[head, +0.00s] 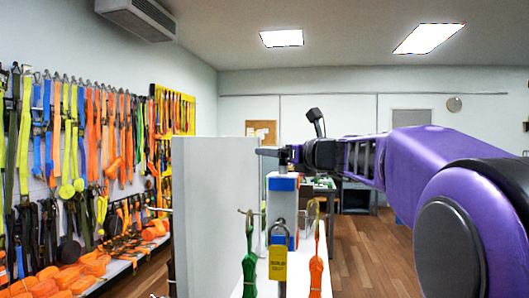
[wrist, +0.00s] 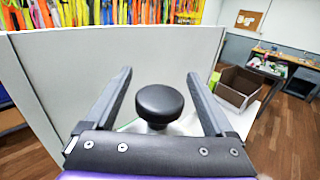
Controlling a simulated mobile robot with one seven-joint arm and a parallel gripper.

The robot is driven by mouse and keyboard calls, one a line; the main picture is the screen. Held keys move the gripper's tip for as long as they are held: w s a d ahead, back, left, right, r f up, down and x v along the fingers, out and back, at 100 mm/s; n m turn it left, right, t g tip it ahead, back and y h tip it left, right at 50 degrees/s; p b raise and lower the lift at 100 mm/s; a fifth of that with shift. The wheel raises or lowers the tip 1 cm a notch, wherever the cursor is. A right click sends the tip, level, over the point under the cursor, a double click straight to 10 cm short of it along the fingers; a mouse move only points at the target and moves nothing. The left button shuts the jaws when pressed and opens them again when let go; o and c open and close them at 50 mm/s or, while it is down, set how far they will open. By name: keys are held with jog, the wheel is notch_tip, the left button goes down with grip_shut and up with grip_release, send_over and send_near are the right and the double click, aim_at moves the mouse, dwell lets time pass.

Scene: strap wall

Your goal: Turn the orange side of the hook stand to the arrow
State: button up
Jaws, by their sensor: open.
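The hook stand (head: 283,208) is a pale upright post with a blue patch (head: 283,184) near its top, facing the head camera. Hooks on it carry a green strap (head: 250,270), a yellow padlock-shaped tag (head: 277,262) and an orange strap (head: 315,275). A round black knob (wrist: 159,102) shows in the wrist view, on top of the stand. My gripper (head: 268,153) is at the stand's top; in the wrist view its open fingers (wrist: 160,75) lie either side of the knob with gaps. I cannot make out an orange side or an arrow.
A tall pale panel (head: 208,215) stands close left of the stand; it also shows beyond my fingers in the wrist view (wrist: 100,55). A wall of colourful straps (head: 90,140) is at the left. A brown box (wrist: 237,87) and bench stand behind right. Floor at right is clear.

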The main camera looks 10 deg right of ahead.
jog(key=shift+w+a, duration=0.2)
jog(key=shift+w, duration=0.15)
jog(key=shift+c, duration=0.2)
grip_shut()
